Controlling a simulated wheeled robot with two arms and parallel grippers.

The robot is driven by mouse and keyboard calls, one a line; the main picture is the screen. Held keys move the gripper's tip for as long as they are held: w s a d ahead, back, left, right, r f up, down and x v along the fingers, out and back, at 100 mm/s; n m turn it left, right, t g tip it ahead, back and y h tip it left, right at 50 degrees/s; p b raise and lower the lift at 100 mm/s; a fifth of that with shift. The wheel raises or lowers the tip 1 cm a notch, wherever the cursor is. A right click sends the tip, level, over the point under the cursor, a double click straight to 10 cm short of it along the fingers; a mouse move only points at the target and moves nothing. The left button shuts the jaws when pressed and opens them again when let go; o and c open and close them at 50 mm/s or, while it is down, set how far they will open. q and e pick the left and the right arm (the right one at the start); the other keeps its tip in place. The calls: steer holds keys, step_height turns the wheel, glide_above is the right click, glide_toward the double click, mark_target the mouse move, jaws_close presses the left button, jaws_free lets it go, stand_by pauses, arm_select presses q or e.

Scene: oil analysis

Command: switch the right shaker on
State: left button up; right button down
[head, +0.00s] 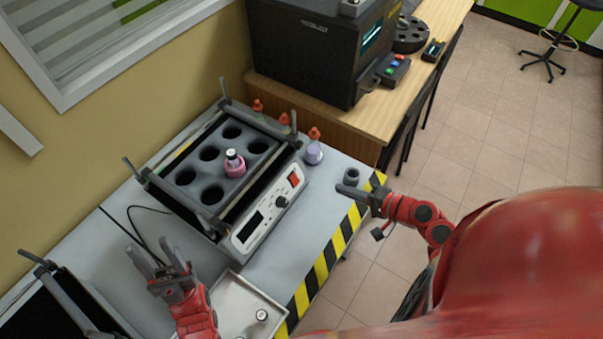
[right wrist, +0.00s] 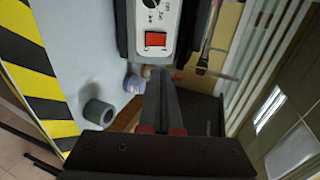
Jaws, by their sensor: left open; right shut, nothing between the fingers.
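The red switch also shows in the right wrist view (right wrist: 155,39), beyond my fingertips. My right gripper (head: 348,190) is shut and empty, to the right of the panel and apart from it. My left gripper (head: 155,258) is open and empty, left of the panel's lower end. I cannot tell the switch's position.
A dark grey ring (head: 352,176) stands near my right fingertips. Flasks with orange tops, one holding purple liquid (head: 313,154), stand behind the shaker. A white tray (head: 238,296) with a small vial (head: 262,315) lies in front. Another shaker (head: 55,300) is at lower left.

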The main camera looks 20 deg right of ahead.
steer(key=shift+s+a+r, duration=0.15)
steer(key=shift+s+a, duration=0.15)
steer(key=p, duration=0.4)
glide_toward(294, 177)
steer(key=x, duration=0.5)
steer(key=shift+w+a, duration=0.1)
steer(key=shift+w, duration=0.15)
steer(key=shift+w+a+f, duration=0.35)
steer(key=shift+w, duration=0.1)
